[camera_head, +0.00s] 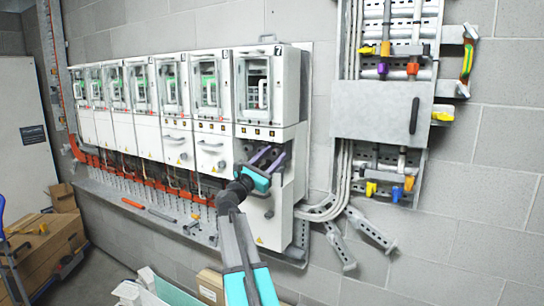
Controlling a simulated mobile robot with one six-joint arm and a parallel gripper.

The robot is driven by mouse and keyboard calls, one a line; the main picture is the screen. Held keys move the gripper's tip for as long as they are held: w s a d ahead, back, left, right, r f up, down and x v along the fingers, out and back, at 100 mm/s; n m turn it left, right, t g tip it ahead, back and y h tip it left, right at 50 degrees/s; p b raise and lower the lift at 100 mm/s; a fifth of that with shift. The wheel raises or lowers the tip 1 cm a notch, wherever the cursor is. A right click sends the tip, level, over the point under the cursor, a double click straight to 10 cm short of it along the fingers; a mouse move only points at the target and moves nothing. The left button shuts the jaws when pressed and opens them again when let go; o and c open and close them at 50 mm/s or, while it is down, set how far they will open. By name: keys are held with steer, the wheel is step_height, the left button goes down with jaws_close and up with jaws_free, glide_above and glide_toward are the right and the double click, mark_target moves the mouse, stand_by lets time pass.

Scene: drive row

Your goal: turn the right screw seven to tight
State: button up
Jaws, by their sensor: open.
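Drive seven (291,83), marked with a 7 on top, is the rightmost white cabinet in the row. A dark window with a pale handle is on its upper front. Small dark and yellowish marks run in a line below the window, too small to tell as screws. Below them is a dark recess with metal inside. My gripper (276,153), with purple fingers and a teal body, is open in front of this recess. Its fingers point up and right and hide part of the recess. I cannot make out the right screw or whether a finger touches anything.
More white drives (173,90) stand to the left. A grey shelf (150,212) with tools runs below them. A cable rack (384,108) with coloured connectors is on the right. Cardboard boxes (45,240) stand at lower left. The wall at lower right is bare.

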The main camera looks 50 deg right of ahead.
steer(key=shift+c, duration=0.3)
steer(key=c, duration=1)
